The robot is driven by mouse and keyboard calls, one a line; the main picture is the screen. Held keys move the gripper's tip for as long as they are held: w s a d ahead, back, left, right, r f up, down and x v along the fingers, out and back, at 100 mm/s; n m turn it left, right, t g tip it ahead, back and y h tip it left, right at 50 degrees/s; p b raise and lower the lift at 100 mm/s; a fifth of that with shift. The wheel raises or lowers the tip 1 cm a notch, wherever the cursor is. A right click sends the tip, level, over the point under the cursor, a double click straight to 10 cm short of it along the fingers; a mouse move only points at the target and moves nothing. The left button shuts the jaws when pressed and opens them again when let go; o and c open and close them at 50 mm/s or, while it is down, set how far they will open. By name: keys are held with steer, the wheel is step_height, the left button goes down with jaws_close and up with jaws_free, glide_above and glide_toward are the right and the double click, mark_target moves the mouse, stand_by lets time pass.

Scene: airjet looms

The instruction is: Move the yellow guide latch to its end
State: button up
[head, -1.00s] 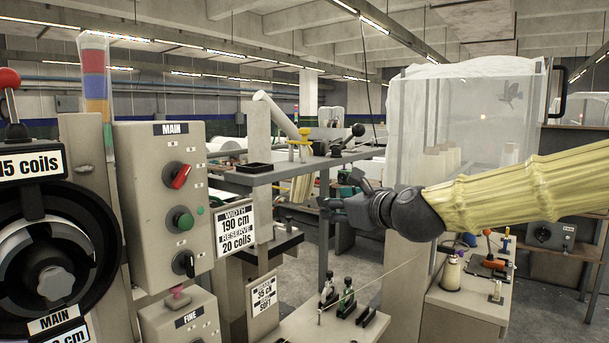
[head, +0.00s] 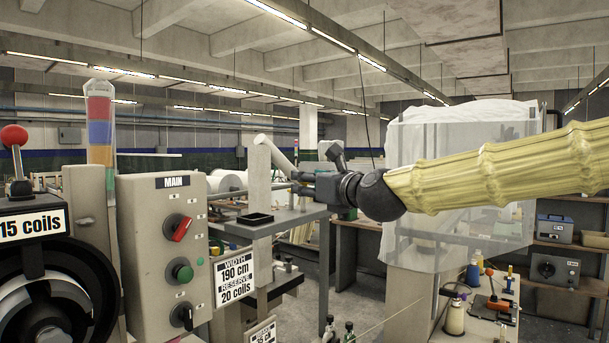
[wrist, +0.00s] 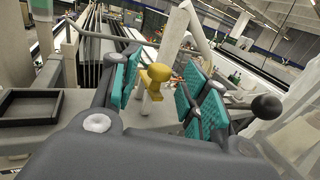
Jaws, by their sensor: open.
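The yellow guide latch (wrist: 155,75) shows in the wrist view, on a pale upright post between my gripper's two teal-padded fingers. My gripper (wrist: 160,92) is open, with one finger on each side of the latch. Whether a pad touches it I cannot tell; a gap shows on both sides. In the head view my gripper (head: 300,180) is level above the grey shelf of the loom stand, and it hides the latch there.
A black ball-ended lever (wrist: 265,106) stands just right of the fingers. A black tray (wrist: 30,106) lies on the shelf (head: 285,219) at left. The MAIN control box (head: 150,250) is left of the shelf. A clear-sided covered case (head: 460,180) stands behind my arm.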

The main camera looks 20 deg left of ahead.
steer(key=shift+p+x, duration=0.35)
steer(key=shift+x, duration=1)
